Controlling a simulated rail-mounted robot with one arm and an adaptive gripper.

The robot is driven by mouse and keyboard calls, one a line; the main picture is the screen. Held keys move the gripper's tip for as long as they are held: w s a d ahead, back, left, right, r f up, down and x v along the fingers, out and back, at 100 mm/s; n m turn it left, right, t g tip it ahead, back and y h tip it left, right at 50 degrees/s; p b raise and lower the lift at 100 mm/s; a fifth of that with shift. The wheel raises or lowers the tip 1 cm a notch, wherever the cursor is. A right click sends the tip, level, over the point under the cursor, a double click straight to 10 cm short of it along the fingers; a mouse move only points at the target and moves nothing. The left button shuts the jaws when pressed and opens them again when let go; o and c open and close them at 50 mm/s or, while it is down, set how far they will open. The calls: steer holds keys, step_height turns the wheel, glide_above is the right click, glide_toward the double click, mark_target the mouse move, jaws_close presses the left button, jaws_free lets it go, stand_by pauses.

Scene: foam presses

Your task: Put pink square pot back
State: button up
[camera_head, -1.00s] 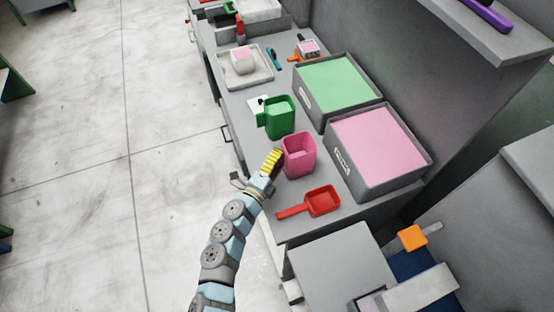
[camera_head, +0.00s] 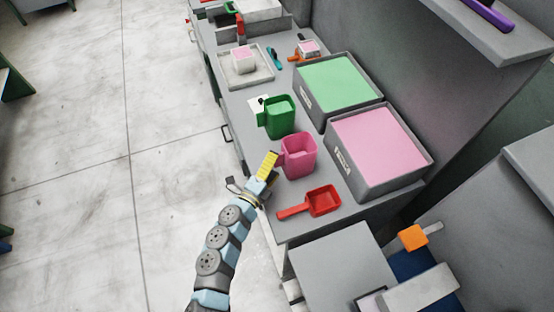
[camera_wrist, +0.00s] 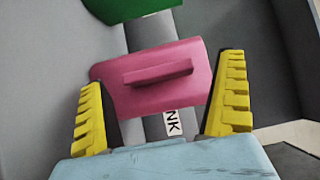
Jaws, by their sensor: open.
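The pink square pot (camera_head: 299,158) stands upright on the grey counter, in front of the bin of pink material. In the wrist view the pot (camera_wrist: 196,62) shows its side with a bar-shaped handle (camera_wrist: 158,72) pointing toward me. My gripper (camera_head: 266,166) has yellow ribbed fingers and is just left of the pot. In the wrist view my gripper (camera_wrist: 163,110) is open, with one finger on each side of the pot's lower part. Nothing is held between the fingers, and the handle lies ahead of them.
The green pot (camera_head: 279,117) stands behind the pink one. A red scoop (camera_head: 322,201) lies in front near the counter's edge. Bins of green (camera_head: 338,83) and pink material (camera_head: 378,146) stand at the right. A white tray (camera_head: 262,79) with a small pot is farther back.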

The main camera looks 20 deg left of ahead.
steer(key=s+a, duration=0.1)
steer(key=s, duration=0.9)
steer(key=shift+b, duration=0.35)
